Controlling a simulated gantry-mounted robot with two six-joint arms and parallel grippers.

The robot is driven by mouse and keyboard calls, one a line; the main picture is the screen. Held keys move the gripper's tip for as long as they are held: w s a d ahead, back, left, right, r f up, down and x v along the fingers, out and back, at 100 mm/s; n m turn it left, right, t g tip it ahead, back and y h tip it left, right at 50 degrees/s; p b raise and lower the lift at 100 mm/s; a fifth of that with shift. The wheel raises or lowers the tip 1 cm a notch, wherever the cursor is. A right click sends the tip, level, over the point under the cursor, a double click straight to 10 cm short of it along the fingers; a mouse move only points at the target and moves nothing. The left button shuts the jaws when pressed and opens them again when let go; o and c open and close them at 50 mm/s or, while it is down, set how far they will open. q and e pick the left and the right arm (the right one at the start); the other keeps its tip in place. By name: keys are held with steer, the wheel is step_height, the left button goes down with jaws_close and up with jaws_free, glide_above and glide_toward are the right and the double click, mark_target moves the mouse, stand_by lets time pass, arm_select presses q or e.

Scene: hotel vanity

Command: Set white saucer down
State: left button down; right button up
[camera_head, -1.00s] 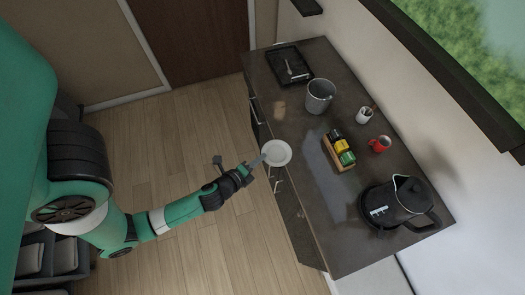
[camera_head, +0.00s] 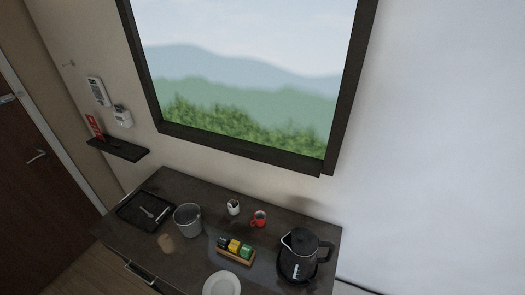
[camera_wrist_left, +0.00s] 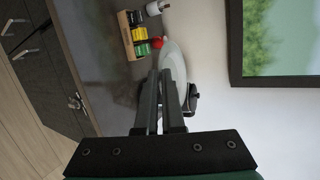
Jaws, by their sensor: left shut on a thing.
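The white saucer (camera_head: 222,284) shows at the bottom edge of the head view, in front of the wooden box and partly cut off by the frame. In the left wrist view the saucer (camera_wrist_left: 174,62) is seen at a steep slant just beyond the fingertips. My left gripper (camera_wrist_left: 163,78) is shut on the saucer's rim. Whether the saucer touches the dark counter (camera_head: 185,268) cannot be told. My left arm is out of the head view, and my right gripper is in neither view.
Bare counter lies left of the saucer.

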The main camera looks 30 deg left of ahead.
arm_select(q)
steer(key=shift+w+d+r+m+t+h, duration=0.1)
steer(key=shift+w+d+r+m+h, duration=0.1)
steer(key=shift+d+r+m+h, duration=0.4)
steer(key=shift+w+d+r+m+t+h, duration=0.15)
steer(key=shift+d+m+h, duration=0.55)
steer(key=shift+d, duration=0.35)
steer(key=shift+w+d+r+m+t+h, duration=0.1)
steer(key=shift+w+d+r+m+h, duration=0.1)
steer(key=shift+d+r+m+h, duration=0.45)
steer(key=shift+d+f, duration=0.25)
